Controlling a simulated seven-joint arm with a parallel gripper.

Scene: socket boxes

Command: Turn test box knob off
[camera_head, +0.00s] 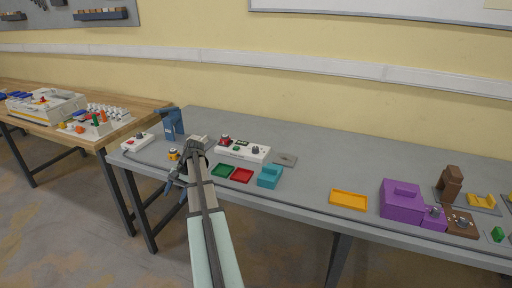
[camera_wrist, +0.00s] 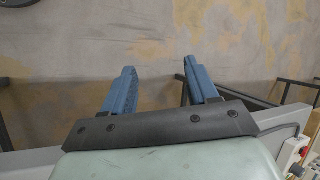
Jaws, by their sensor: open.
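A white box (camera_head: 243,150) on the grey table carries a red button, a green button and a dark knob (camera_head: 255,149) at its right end. A smaller white box (camera_head: 138,142) with a dark knob-like part sits at the table's left end. Which of them is the test box I cannot tell; the knob settings are too small to read. My gripper (camera_head: 170,198) is at the table's front edge, left of the larger white box and apart from both. In the wrist view its two blue fingers (camera_wrist: 159,68) are spread, empty, and point towards the floor.
A blue clamp-like stand (camera_head: 172,123) rises behind my arm. Green (camera_head: 222,171) and red (camera_head: 242,175) trays and a teal block (camera_head: 269,176) lie in front of the larger white box. A yellow tray (camera_head: 348,200) and purple box (camera_head: 400,198) stand further right. Clear tabletop lies between.

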